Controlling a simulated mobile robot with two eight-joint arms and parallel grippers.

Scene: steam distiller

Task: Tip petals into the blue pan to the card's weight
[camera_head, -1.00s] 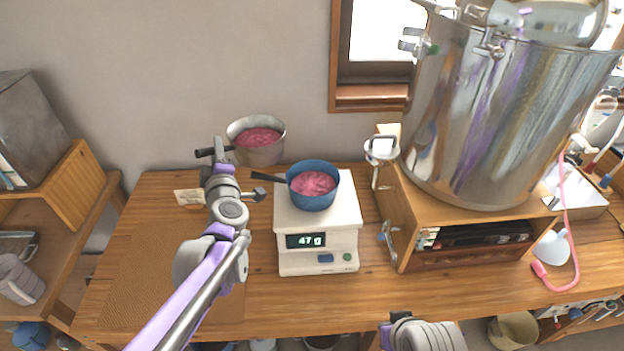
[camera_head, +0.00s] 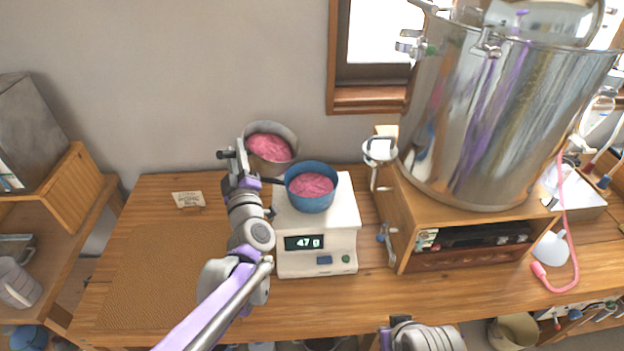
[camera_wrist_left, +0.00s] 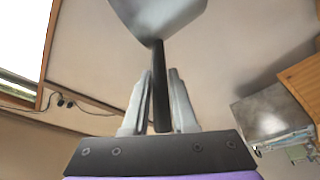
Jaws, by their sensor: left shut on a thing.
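The blue pan (camera_head: 312,200) holds pink petals and sits on the white scale (camera_head: 330,220), whose display reads 47 g. A grey metal pan (camera_head: 285,165) full of pink petals is held up behind and to the left of the blue pan, tilted toward it. My left gripper (camera_head: 233,160) is shut on its dark handle; the left wrist view shows the handle (camera_wrist_left: 161,85) between the fingers. The card (camera_head: 188,199) lies on the table to the left; its writing is too small to read. My right arm shows at the bottom edge; its jaws are not visible.
A big steel still (camera_head: 490,120) stands on a wooden cabinet (camera_head: 400,225) right of the scale. A woven mat (camera_head: 150,275) covers the table's left front. A wooden shelf (camera_head: 75,185) stands at far left. A pink hose (camera_head: 566,220) hangs at right.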

